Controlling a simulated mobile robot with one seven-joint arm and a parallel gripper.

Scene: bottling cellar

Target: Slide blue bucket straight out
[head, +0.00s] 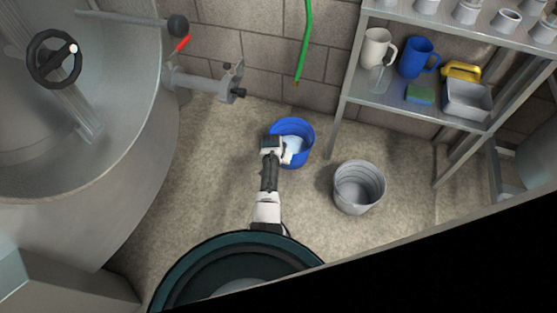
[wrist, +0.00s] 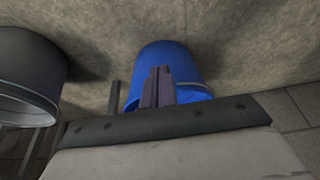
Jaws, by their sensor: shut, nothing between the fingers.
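The blue bucket (head: 304,129) stands upright on the floor near the wall in the head view. Something pale shows inside it; I cannot tell what. My gripper (head: 287,151) is at the bucket's near-left side and covers part of its rim. In the wrist view, the fingers of my gripper (wrist: 159,74) are together with nothing between them, in front of the blue bucket (wrist: 165,52). I cannot tell whether they touch it. Part of the bucket's rim is hidden behind my gripper.
A grey bucket (head: 358,190) stands to the right and also shows in the wrist view (wrist: 26,70). A metal shelf (head: 385,97) is at the upper right. A large tank (head: 130,150) with a valve (head: 225,86) stands left. Floor between tank and buckets is bare.

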